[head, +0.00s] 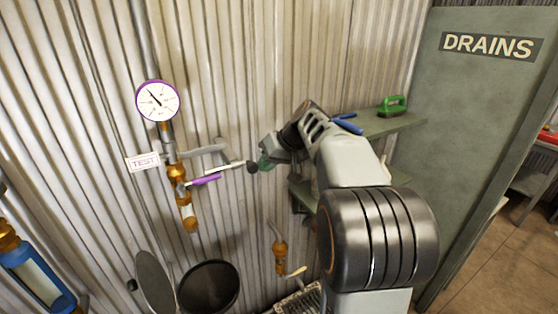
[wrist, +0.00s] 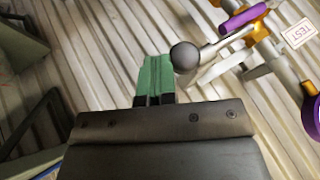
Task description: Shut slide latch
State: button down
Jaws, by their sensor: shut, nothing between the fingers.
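No part in view is plainly a slide latch, so I cannot tell which part it is. A pale rod ending in a dark ball knob (head: 252,167) reaches out from the brass pipe fittings on the wall. The knob (wrist: 185,57) is also in the wrist view, just right of my fingertips. My gripper (head: 266,163) has green fingers, which lie together, shut and empty, in the wrist view (wrist: 155,78). The fingertips are close beside the knob; I cannot tell if they touch it. A purple lever (head: 206,180) sits beside the rod.
A round gauge (head: 157,101) and a TEST tag (head: 143,162) are at left. Below are a dark round vessel (head: 209,287) and a small brass tap (head: 280,257). A shelf (head: 375,125) holds a green object (head: 393,105). A grey DRAINS panel (head: 480,140) stands right.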

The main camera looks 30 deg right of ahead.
jog(key=s+d+r+b, duration=0.1)
jog(key=s+d+r, duration=0.3)
jog(key=d+r, duration=0.3)
jog(key=shift+s+d, duration=0.35)
jog(key=shift+d, duration=0.4)
notch_tip(320, 180, down, 10)
jog(key=s+m+g+h, duration=0.1)
jog(key=s+m+h, duration=0.2)
jog(key=m+h, duration=0.15)
jog(key=s+a+f+n, duration=0.2)
jog(key=s+a+f, duration=0.2)
jog(key=s+a, duration=0.2)
jog(key=s+a+f+n+h, duration=0.1)
jog(key=s+a+f, duration=0.4)
jog(key=a, duration=0.5)
jog(key=shift+s+a+f+n, duration=0.15)
jog(key=shift+s+a+n, duration=0.25)
jog(key=shift+s, duration=0.4)
jog(key=shift+d, duration=0.2)
